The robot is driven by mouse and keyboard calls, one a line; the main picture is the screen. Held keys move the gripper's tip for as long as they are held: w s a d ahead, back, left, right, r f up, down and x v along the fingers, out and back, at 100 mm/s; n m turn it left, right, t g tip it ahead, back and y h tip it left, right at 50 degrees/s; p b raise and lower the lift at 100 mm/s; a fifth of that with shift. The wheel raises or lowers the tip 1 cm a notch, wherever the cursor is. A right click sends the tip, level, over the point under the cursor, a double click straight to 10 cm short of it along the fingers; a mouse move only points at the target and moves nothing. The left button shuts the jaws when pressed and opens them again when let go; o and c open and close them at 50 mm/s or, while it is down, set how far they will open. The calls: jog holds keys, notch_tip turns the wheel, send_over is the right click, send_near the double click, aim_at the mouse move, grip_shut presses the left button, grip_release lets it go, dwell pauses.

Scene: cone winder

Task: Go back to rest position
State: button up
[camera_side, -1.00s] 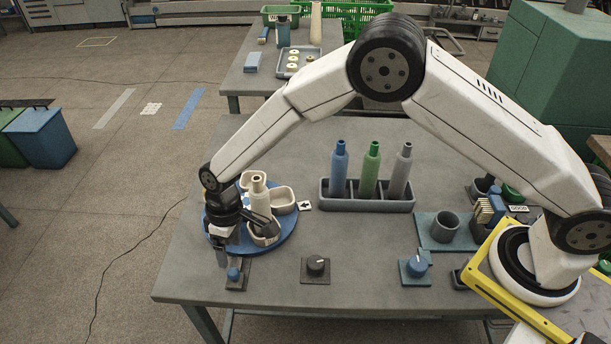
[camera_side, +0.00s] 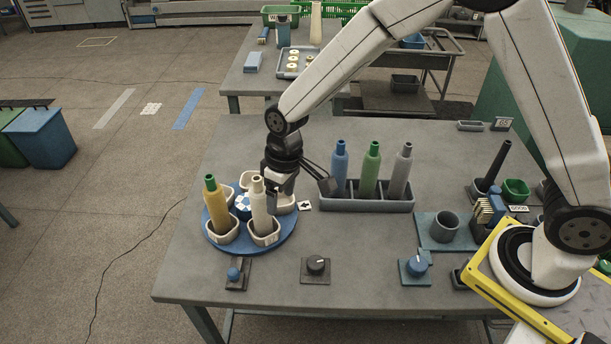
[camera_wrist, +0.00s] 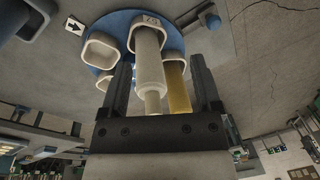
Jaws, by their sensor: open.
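My gripper (camera_side: 283,190) is over the right part of a blue turntable (camera_side: 250,250), close to a cream cone bottle. In the wrist view its two fingers (camera_wrist: 163,85) stand wide apart, with nothing clamped between them. The cream bottle (camera_side: 259,210) stands upright in a white cup of the turntable, and it also shows in the wrist view (camera_wrist: 149,65) behind the gap between the fingers. A yellow bottle (camera_side: 216,205) with a green top stands in another cup. Other cups on the turntable are partly hidden by my gripper.
A grey rack (camera_side: 366,203) holds blue, green and grey bottles upright, right of my gripper. A black knob (camera_side: 315,265), a blue knob (camera_side: 417,266) and a blue button (camera_side: 233,274) line the front of the table. A grey cup (camera_side: 445,226) stands at the right.

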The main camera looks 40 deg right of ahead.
jog(key=s+d+r+m+t, duration=0.1)
jog(key=s+d+r+m, duration=0.1)
jog(key=s+d, duration=0.4)
jog(key=s+d+r+m+t+h, duration=0.1)
jog(key=s+d+r+m, duration=0.1)
jog(key=s+d, duration=0.5)
jog(key=d+r, duration=0.1)
jog(key=d, duration=0.2)
jog(key=shift+s+d+r, duration=0.25)
jog(key=shift+o, duration=0.2)
